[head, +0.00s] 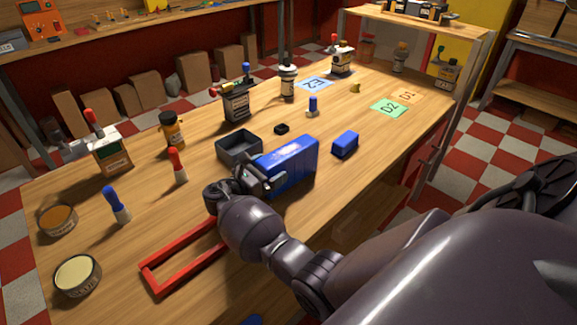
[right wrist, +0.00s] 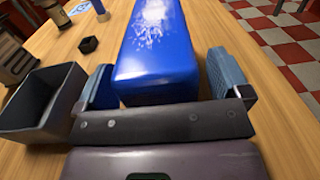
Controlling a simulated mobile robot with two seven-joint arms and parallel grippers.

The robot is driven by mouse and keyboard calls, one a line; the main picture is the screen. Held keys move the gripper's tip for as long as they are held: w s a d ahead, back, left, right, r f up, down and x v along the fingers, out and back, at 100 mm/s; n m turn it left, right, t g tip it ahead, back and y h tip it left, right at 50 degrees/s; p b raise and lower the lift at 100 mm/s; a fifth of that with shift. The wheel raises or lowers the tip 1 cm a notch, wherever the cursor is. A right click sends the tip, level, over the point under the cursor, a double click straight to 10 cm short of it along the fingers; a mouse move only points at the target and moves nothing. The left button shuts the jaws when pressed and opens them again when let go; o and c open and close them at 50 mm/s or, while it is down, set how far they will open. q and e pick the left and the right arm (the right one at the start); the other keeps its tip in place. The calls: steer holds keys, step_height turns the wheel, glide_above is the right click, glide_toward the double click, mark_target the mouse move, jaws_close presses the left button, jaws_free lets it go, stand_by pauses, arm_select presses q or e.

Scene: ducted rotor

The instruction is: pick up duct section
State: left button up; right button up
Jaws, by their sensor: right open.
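A large blue block (head: 290,165), likely the duct section, lies on the wooden table near its front edge. It has a worn pale patch on top in the right wrist view (right wrist: 155,50). My right gripper (head: 262,179) is at the block's near left end. In the right wrist view its two fingers (right wrist: 160,75) are open, one on each side of the block's near end. A gap shows on the right side; contact on the left is hard to tell. My left gripper is not in view.
A dark open bin (head: 239,147) stands just left of the block. A small blue block (head: 345,144) lies to its right. A red frame (head: 180,262) lies under my right arm.

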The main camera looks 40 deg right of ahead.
steer(key=shift+c, duration=0.4)
steer(key=c, duration=1)
steer(key=shift+r, duration=0.1)
